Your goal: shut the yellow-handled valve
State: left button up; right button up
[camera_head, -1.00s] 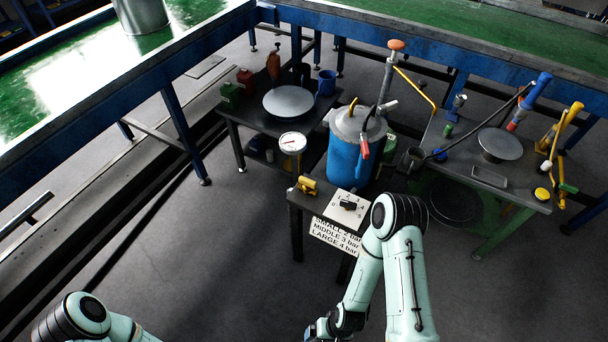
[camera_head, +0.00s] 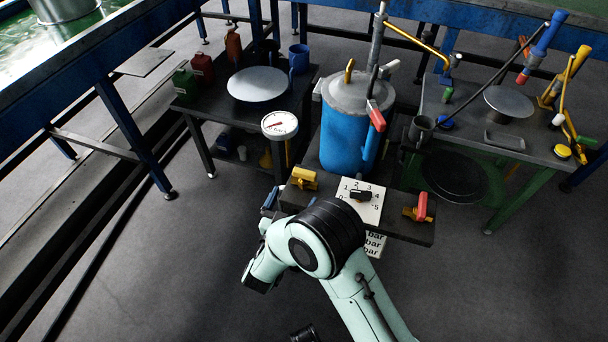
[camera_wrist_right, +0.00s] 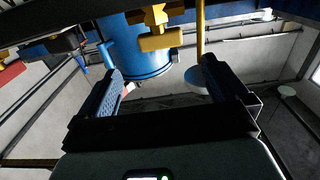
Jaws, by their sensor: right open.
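The yellow-handled valve (camera_head: 304,178) sits at the left end of the dark bench in front of the blue tank. In the right wrist view, its yellow handle (camera_wrist_right: 160,39) lies crosswise, beyond and between my fingertips. My right gripper (camera_wrist_right: 165,82) is open and empty, with a gap to the handle. In the head view, a blue finger of the right gripper (camera_head: 270,198) shows just left of and below the valve; the rest is largely hidden by my arm.
A dial plate (camera_head: 370,213) with a black knob (camera_head: 360,195) and a red-handled valve (camera_head: 422,206) stand right of the yellow valve. A round gauge (camera_head: 280,125) rises behind it, near the blue tank (camera_head: 342,138). Floor at the left front is clear.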

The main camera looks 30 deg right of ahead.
aim_at(304, 175)
jog(key=b+x, duration=0.1)
jog(key=x, duration=0.9)
jog(key=shift+w+b, duration=0.2)
jog(key=shift+b, duration=0.2)
pick_arm(q)
jog(key=shift+g, duration=0.7)
jog(key=s+f, duration=0.3)
jog(key=f, duration=0.1)
jog(key=shift+s+a, duration=0.3)
jog(key=shift+s, duration=0.1)
jog(key=shift+r, duration=0.1)
pick_arm(e)
jog(key=c, duration=1)
